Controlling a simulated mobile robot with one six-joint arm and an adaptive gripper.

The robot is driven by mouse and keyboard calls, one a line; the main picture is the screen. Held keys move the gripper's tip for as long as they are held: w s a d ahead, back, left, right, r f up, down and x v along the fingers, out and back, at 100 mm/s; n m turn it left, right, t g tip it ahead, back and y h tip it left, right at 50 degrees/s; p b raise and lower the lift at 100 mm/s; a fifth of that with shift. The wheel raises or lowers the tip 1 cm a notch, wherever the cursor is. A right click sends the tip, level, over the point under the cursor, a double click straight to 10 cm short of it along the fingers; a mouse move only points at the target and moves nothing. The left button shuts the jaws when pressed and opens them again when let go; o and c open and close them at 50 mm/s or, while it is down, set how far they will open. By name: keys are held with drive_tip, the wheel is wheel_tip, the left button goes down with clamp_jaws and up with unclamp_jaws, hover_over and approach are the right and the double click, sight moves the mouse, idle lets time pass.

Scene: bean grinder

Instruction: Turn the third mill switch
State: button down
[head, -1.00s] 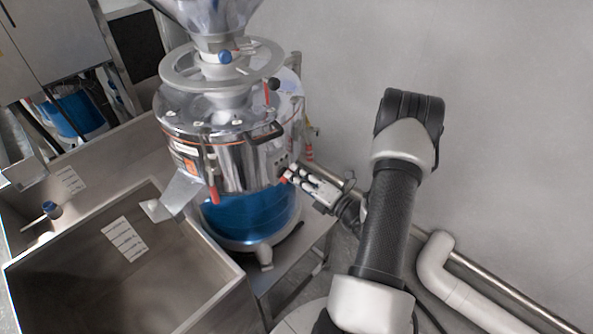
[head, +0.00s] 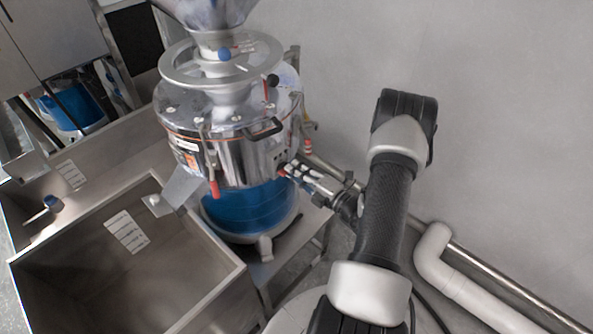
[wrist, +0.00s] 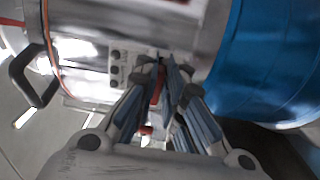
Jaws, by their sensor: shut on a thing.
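The steel mill (head: 235,150) stands at centre in the head view, above a blue drum (head: 245,207). Its control panel (wrist: 117,68) shows in the wrist view, with several small dark switches in a column. My gripper (head: 288,168) is at the lower right side of the mill. In the wrist view my gripper (wrist: 166,72) has its fingers close together at the panel's edge, shut on a red switch (wrist: 157,86) between them. The fingers hide most of this switch, so I cannot tell its turn angle.
A steel sink (head: 120,270) stands in front and to the left. A black handle (head: 265,132) juts from the mill, and a red-handled latch (head: 214,188) hangs on its front. A pipe (head: 435,265) runs along the wall at right. The floor beside the drum is narrow.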

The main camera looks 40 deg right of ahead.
drive_tip(key=c, duration=1.7)
unclamp_jaws()
drive_tip(key=s, duration=0.8)
drive_tip(key=s+d, duration=0.1)
drive_tip(key=s, duration=0.3)
